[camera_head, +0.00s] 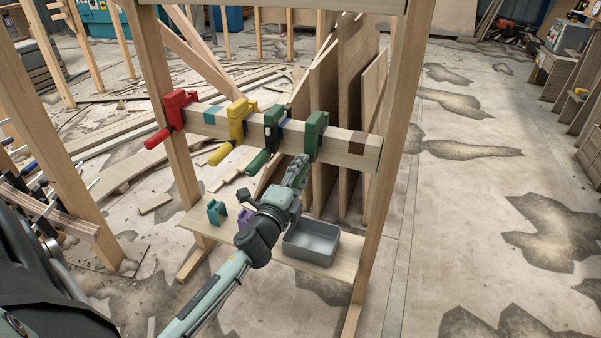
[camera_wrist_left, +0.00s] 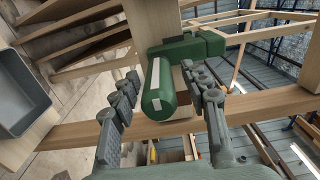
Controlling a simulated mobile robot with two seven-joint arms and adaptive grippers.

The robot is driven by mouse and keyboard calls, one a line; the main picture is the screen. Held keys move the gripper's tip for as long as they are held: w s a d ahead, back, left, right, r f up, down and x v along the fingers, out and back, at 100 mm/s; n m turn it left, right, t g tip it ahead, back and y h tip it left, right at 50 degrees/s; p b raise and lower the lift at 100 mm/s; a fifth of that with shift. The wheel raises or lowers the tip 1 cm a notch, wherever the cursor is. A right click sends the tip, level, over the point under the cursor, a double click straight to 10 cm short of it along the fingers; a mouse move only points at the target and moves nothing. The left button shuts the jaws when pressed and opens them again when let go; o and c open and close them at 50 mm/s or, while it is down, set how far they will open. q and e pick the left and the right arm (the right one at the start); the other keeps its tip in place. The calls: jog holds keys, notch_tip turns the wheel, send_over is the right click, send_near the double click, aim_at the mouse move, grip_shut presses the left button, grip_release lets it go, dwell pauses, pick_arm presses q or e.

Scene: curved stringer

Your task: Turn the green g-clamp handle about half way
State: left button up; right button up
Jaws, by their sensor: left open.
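The green g-clamp (camera_head: 315,134) at the right of the row sits on the wooden crossbeam. Its body also shows in the left wrist view (camera_wrist_left: 208,43). Its green handle (camera_wrist_left: 158,92), with a white stripe, points towards the wrist camera. My left gripper (camera_head: 301,167) is at this handle, which it mostly hides in the head view. In the left wrist view the open fingers (camera_wrist_left: 166,82) stand on either side of the handle, with the right finger close to it. I cannot tell whether either touches. My right gripper is not in view.
A darker green clamp (camera_head: 274,121), a yellow clamp (camera_head: 237,117) and a red clamp (camera_head: 177,106) sit further left on the crossbeam (camera_head: 350,149). A grey bin (camera_head: 311,241) stands on the lower shelf (camera_head: 345,262). Wooden posts flank the beam.

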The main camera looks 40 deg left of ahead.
pick_arm(q)
jog(key=v, duration=1.2)
jog(key=b+v, duration=0.1)
jog(key=v, duration=0.2)
jog(key=shift+s+d, duration=0.1)
jog(key=shift+d, duration=0.05)
dwell(0.4)
